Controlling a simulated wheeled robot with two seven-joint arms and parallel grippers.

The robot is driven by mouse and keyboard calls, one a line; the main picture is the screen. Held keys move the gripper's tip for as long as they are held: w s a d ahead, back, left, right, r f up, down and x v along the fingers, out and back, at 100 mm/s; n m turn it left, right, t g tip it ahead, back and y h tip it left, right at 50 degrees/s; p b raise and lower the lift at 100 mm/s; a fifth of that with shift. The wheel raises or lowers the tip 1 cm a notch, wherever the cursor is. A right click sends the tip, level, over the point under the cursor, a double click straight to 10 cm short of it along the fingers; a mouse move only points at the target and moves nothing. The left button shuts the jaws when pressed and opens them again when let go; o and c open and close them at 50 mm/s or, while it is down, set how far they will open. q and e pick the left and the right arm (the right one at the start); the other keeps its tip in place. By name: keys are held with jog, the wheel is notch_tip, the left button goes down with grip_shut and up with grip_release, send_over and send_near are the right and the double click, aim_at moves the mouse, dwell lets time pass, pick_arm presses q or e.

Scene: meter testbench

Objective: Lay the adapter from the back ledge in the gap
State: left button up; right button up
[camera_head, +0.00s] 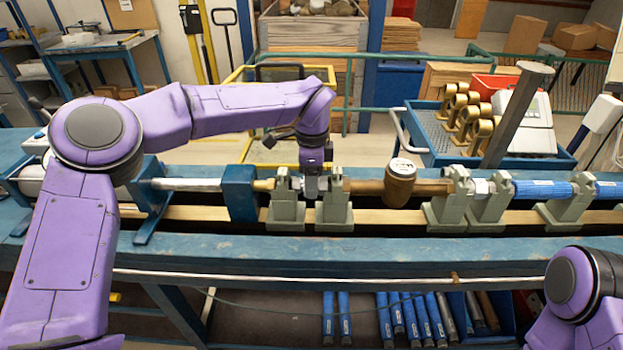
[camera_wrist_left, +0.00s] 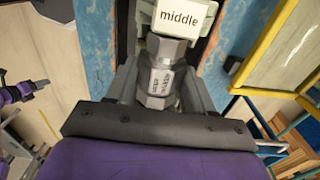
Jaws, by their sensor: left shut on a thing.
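My left gripper (camera_head: 312,187) reaches down at the bench line, in or just behind the space between two grey-green supports (camera_head: 285,208) (camera_head: 334,210). In the left wrist view it is shut on the adapter (camera_wrist_left: 162,78), a grey metal piece with hexagonal ends and small print. A white label reading "middle" (camera_wrist_left: 181,17) shows just beyond the adapter. I cannot tell whether the adapter rests on anything. A brass pipe end (camera_head: 263,185) lies left of the supports and a brown pipe with a round meter (camera_head: 400,184) lies right. My right gripper is out of view.
More supports (camera_head: 447,212) and blue pipes (camera_head: 545,189) continue the line to the right. A blue tray (camera_head: 436,155) with brass parts stands behind it. A yellow frame (camera_wrist_left: 279,50) stands close to the gripper in the left wrist view. The bench's front strip (camera_head: 400,248) is clear.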

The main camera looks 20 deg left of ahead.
pick_arm(q)
jog(key=shift+f+b, duration=0.25)
jog(key=shift+b, duration=0.05)
jog(key=o, duration=1.4)
jog(key=shift+r+p, duration=2.55)
jog(key=shift+r, duration=2.1)
